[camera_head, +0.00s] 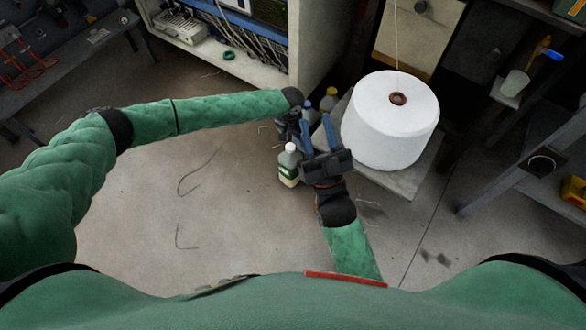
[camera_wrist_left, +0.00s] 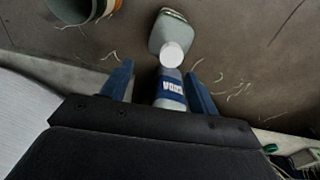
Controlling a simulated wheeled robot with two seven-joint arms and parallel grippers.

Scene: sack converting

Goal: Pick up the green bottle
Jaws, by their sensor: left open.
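A bottle with a white cap and green label (camera_head: 288,171) stands upright on the floor. My left gripper (camera_head: 299,141) is close beside its top, with its arm coming in from the left. In the left wrist view, its blue fingers (camera_wrist_left: 160,70) are apart. A blue-labelled bottle part (camera_wrist_left: 171,92) shows between the fingers, with gaps on both sides. I cannot tell whether it is the same bottle. My right gripper (camera_head: 325,130) is right of the bottle; its opening is unclear.
A large white spool (camera_head: 390,125) stands on a pallet (camera_head: 405,184) to the right. Bottles with a blue cap (camera_head: 308,104) and a yellow cap (camera_head: 332,92) stand behind the grippers. A shelf (camera_head: 262,72) is at the back. The floor at left is mostly clear.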

